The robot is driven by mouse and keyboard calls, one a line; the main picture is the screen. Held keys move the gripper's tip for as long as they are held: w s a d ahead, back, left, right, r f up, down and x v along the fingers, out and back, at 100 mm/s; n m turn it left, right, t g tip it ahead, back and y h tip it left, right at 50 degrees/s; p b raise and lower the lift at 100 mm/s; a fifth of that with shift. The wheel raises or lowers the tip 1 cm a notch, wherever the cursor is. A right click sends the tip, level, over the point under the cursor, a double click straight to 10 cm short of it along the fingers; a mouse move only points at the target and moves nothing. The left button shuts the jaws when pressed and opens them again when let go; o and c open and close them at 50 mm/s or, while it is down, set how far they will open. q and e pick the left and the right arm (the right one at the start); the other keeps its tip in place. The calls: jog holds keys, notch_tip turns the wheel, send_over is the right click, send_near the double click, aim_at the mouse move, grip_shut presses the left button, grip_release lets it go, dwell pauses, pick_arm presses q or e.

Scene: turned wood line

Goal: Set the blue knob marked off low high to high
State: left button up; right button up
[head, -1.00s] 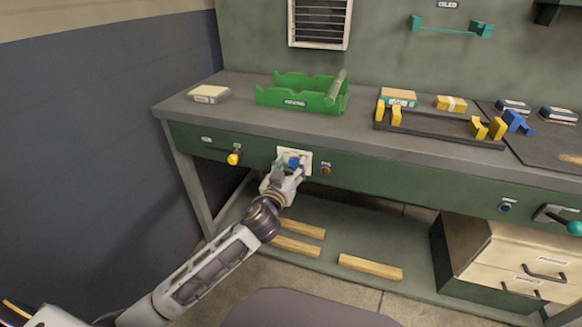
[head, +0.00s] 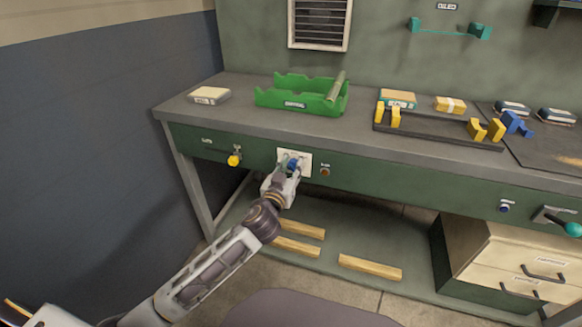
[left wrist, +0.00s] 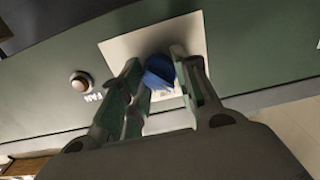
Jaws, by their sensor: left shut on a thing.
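The blue knob (head: 293,165) sits on a pale square plate (head: 306,155) on the green front of the workbench. My left gripper (head: 287,166) is at the knob, its fingers on either side of it. In the left wrist view the blue knob (left wrist: 159,72) lies between the green fingers of my left gripper (left wrist: 158,82), which is shut on it. The plate (left wrist: 122,50) shows behind it. The knob's markings and pointer cannot be read. My right gripper is not in view.
A brown button (head: 325,171) marked FAN is just right of the plate. A yellow-ended lever (head: 234,160) is to the left. A green tray (head: 300,95) stands on the bench above. Wooden bars (head: 370,267) lie on the lower shelf.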

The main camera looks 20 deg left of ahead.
pick_arm(q)
jog(key=shift+m+p, duration=0.55)
jog(key=shift+m, duration=0.25)
jog(key=shift+m+p, duration=0.45)
jog(key=shift+m, duration=0.35)
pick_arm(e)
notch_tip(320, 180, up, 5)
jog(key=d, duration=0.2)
pick_arm(q)
jog(key=m+p, duration=0.2)
jog(key=m, duration=0.1)
jog(key=shift+d+m, duration=0.1)
jog(key=shift+m, duration=0.2)
jog(key=m+p, duration=0.1)
jog(key=m, duration=0.1)
jog(key=shift+m+p, duration=0.4)
jog(key=m+p, duration=0.1)
jog(key=m, duration=0.2)
jog(key=shift+p, duration=0.35)
jog(key=shift+d+f+m+p, duration=0.15)
jog(key=shift+m+p, duration=0.6)
jog(key=shift+m, duration=1.35)
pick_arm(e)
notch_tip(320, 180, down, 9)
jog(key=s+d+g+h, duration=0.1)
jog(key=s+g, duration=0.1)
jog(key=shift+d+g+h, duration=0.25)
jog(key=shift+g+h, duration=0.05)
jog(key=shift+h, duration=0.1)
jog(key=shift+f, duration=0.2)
